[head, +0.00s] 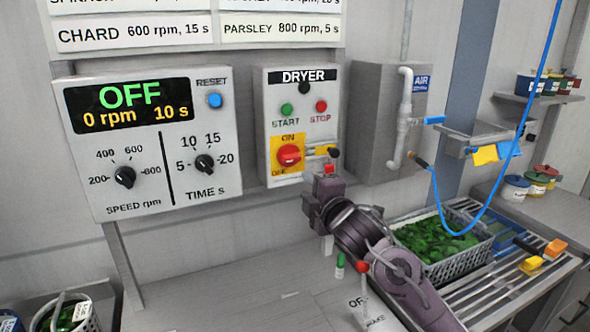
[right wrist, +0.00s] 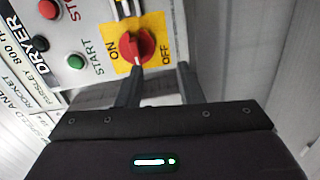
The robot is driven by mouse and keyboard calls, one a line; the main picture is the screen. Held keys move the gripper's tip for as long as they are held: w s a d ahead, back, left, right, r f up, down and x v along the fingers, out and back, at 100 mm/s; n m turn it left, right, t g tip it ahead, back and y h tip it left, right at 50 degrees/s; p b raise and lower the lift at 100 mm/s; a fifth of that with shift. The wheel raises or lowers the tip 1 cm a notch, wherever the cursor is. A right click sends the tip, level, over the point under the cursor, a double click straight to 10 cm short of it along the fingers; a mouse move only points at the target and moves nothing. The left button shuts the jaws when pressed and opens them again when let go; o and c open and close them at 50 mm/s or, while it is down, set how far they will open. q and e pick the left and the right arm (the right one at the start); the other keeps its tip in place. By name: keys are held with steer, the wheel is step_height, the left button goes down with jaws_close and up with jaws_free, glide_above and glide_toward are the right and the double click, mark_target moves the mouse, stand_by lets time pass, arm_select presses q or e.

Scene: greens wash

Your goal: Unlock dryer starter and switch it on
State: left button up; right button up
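The dryer starter (head: 302,100) is a grey wall box marked DRYER, with a green START button (head: 287,109) and a red STOP button (head: 321,106). Its red rotary switch (head: 289,155) sits on a yellow ON/OFF plate (head: 276,146); the switch also shows in the right wrist view (right wrist: 133,46). A bolt-like part with a dark end (head: 333,153) lies at the switch's right. My right gripper (head: 326,175) is just below right of the switch; its fingers (right wrist: 158,75) are apart and empty. My left gripper is out of view.
A control panel (head: 150,190) left of the starter reads OFF, 0 rpm, 10 s. At the right are a grey box (head: 375,110), a blue hose (head: 437,195) and a basket of greens (head: 445,255). A red-topped lever (head: 362,267) stands close to my right arm.

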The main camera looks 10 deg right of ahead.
mark_target(294, 161)
steer(key=shift+n+t, duration=0.3)
steer(key=shift+n, duration=0.3)
steer(key=w+r+p, duration=0.1)
steer(key=w, duration=0.1)
steer(key=w+a+r+p, duration=0.1)
steer(key=w, duration=0.2)
steer(key=w+r, duration=0.1)
steer(key=w, duration=0.1)
steer(key=shift+w+a+r+p, duration=0.15)
steer(key=shift+p, duration=0.25)
steer(key=shift+w, duration=0.45)
jaws_close()
